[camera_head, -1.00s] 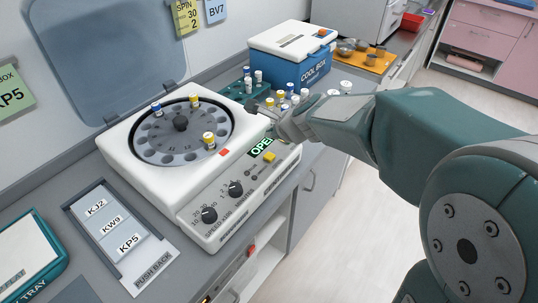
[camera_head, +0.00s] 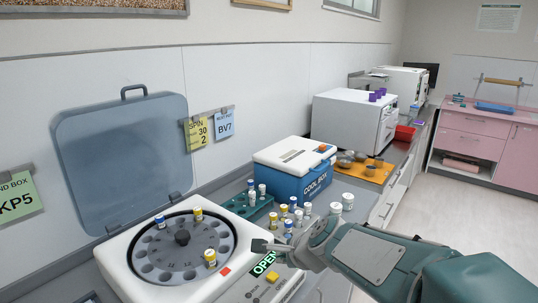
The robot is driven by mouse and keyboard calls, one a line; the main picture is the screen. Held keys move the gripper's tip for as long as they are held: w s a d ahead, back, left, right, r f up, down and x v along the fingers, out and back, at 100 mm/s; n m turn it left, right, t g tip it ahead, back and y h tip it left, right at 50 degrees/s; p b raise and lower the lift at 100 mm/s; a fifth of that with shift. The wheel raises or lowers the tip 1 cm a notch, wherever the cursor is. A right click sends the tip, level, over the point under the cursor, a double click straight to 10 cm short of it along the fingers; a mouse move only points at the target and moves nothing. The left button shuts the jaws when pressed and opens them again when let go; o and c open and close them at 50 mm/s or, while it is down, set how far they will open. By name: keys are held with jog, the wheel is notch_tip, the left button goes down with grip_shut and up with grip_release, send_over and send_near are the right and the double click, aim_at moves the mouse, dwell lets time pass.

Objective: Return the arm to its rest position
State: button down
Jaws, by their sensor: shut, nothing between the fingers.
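My gripper (camera_head: 268,246) is shut and empty. It is at the right side of the white centrifuge (camera_head: 120,270), over its front corner near the green OPEN display (camera_head: 264,264). My teal and grey arm reaches in from the lower right. The centrifuge lid (camera_head: 120,145) stands open. In the dark rotor (camera_head: 170,255) are a blue-capped vial (camera_head: 160,221) and two yellow-capped vials, one at the back (camera_head: 198,214) and one at the front (camera_head: 210,257). I cannot tell whether the gripper touches the housing.
Several capped vials (camera_head: 289,226) stand on the counter just behind my gripper, beside a green rack (camera_head: 235,206). A blue cool box (camera_head: 296,170) and an orange tray (camera_head: 368,172) with metal bowls stand farther back. Open floor (camera_head: 450,225) lies at the right.

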jog(key=s+d+n+h, duration=0.1)
jog(key=s+d+n, duration=0.3)
jog(key=s, duration=0.3)
jog(key=s+d+r+n+g+h, duration=0.1)
jog(key=s+d+n+h, duration=0.1)
jog(key=s+d+n, duration=0.2)
jog(key=s+d+r+n+h, duration=0.1)
jog(key=s+d+n, duration=0.3)
jog(key=s+n, duration=0.4)
jog(key=shift+s+d+g+h, duration=0.3)
jog(key=shift+s+h, duration=0.2)
jog(key=shift+s, duration=0.65)
